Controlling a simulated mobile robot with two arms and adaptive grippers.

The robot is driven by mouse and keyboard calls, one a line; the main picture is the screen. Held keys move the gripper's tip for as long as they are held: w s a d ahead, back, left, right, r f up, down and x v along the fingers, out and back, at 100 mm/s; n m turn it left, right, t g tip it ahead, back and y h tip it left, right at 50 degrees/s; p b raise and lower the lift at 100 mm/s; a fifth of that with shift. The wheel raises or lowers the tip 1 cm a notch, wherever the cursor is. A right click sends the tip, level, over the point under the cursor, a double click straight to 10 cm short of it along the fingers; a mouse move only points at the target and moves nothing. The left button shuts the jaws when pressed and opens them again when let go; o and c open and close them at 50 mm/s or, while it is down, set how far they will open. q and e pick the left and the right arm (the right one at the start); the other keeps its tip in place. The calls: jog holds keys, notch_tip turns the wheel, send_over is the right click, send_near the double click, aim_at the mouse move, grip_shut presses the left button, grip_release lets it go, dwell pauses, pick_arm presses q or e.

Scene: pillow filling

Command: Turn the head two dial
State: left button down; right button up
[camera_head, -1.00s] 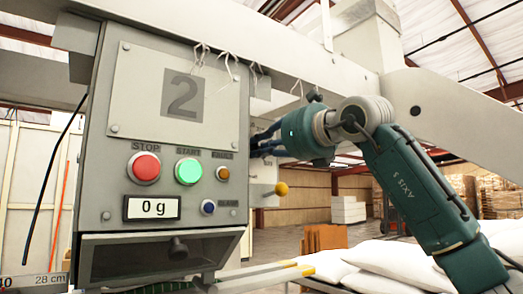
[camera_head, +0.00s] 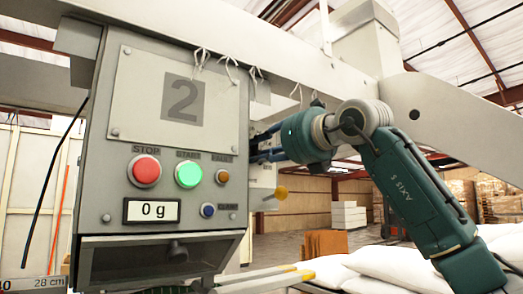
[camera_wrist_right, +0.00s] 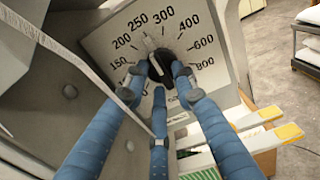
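The head two panel (camera_head: 175,150) carries a big number 2, a red stop button, a green start button and a display reading 0 g. Its dial (camera_wrist_right: 159,64), a black knob on a numbered scale, shows on the panel's side in the right wrist view. The light pointer stands between 250 and 300. My right gripper (camera_head: 264,146) reaches the panel's right side. Its blue fingers (camera_wrist_right: 159,77) are spread around the knob, with the tips at its edges; I cannot tell whether they press on it. The dial is hidden in the head view. My left gripper is not in view.
A yellow-tipped lever (camera_head: 281,191) sticks out below my right gripper. Yellow-ended bars (camera_head: 265,280) lie below the panel. White pillows (camera_head: 400,267) lie at lower right.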

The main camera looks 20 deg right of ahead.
jog(key=shift+s+d+r, duration=0.1)
jog(key=shift+s, duration=0.05)
jog(key=shift+s+d, duration=0.1)
jog(key=shift+s, duration=0.15)
jog(key=v, duration=1.1)
jog(key=shift+s, duration=0.2)
